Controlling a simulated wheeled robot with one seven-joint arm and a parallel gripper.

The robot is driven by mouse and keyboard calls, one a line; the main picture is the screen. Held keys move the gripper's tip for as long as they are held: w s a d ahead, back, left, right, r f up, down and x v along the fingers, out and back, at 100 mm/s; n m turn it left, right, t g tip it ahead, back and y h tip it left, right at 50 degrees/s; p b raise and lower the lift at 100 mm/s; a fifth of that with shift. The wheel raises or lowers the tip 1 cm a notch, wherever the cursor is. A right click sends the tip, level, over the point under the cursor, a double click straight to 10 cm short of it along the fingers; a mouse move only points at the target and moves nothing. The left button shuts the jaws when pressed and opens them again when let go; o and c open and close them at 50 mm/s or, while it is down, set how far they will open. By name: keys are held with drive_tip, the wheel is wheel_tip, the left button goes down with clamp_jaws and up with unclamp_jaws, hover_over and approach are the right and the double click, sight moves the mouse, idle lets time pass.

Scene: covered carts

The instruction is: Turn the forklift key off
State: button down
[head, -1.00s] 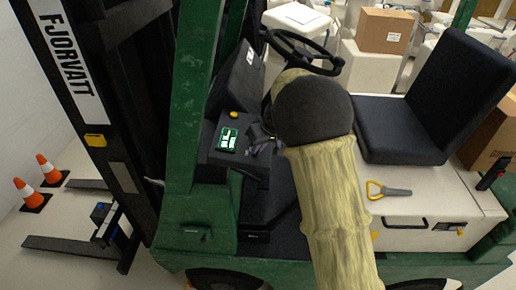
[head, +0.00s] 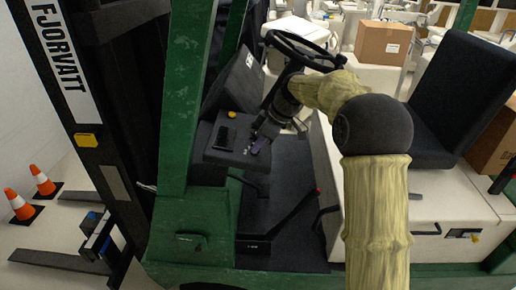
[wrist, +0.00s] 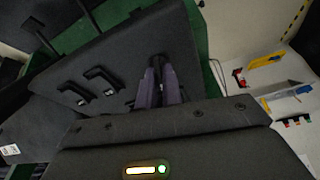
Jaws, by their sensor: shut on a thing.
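The forklift's dark dash panel (head: 215,158) stands left of the steering wheel, with a small display (head: 227,137) that is dark and a yellow button (head: 232,114) above it.
The steering wheel (head: 302,50) is close above my wrist. The black seat (head: 462,95) is to the right. A green post (head: 187,110) stands left of the dash. Two black levers or handles (wrist: 102,76) lie left of my fingers in the wrist view.

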drive_tip(key=shift+w+r+n+g, duration=0.1)
drive_tip(key=shift+n+g, duration=0.2)
drive_tip(key=shift+n, duration=0.9)
drive_tip(key=c, duration=1.6)
unclamp_jaws()
drive_tip(key=shift+o, duration=0.2)
drive_tip(key=v, duration=1.7)
drive_tip(key=shift+d, duration=0.15)
